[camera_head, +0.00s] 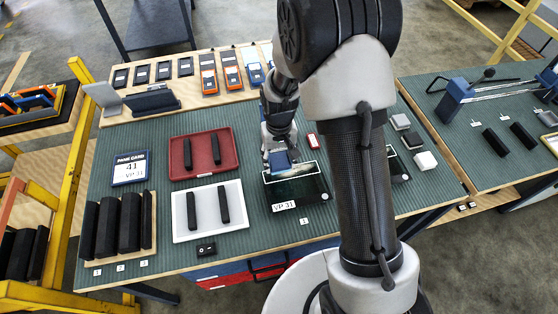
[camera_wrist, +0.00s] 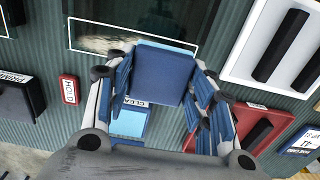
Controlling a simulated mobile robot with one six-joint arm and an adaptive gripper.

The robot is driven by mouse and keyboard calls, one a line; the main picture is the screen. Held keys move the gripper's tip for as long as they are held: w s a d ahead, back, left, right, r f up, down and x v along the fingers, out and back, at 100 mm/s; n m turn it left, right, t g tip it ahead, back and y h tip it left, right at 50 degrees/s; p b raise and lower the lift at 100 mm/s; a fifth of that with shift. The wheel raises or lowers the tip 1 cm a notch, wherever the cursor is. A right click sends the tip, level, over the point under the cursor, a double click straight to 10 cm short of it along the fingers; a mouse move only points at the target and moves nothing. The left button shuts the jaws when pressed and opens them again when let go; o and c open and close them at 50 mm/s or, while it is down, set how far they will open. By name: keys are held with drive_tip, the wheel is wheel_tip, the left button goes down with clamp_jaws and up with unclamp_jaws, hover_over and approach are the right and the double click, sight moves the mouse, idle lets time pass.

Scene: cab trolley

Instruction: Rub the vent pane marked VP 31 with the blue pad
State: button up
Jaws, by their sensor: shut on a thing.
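My gripper (camera_head: 279,150) is shut on the blue pad (camera_head: 279,160), which also shows between the fingers in the wrist view (camera_wrist: 162,76). The vent pane (camera_head: 297,190) is a dark glass plate with a white label reading VP 31 (camera_head: 284,206). The pad is at the pane's far left edge in the head view. In the wrist view the pane (camera_wrist: 150,18) lies just beyond the pad, with a pale smear (camera_wrist: 105,43) near its edge. I cannot tell whether pad and glass touch. A pane card (camera_head: 130,168) reads 41, VP 31.
A red tray (camera_head: 174,157) and a white tray (camera_head: 180,231), each with two dark bars, lie left of the pane. Another dark pane (camera_head: 396,166) is partly hidden by my arm. A red HOLD tag (camera_wrist: 69,89) and a blue CLEAN card (camera_wrist: 130,122) lie near the gripper.

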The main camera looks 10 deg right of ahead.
sight(279, 160)
drive_tip(key=shift+r+p, duration=0.85)
drive_tip(key=shift+r, duration=0.6)
drive_tip(key=p, duration=0.5)
drive_tip(key=shift+r, duration=0.25)
drive_tip(key=shift+f, duration=0.1)
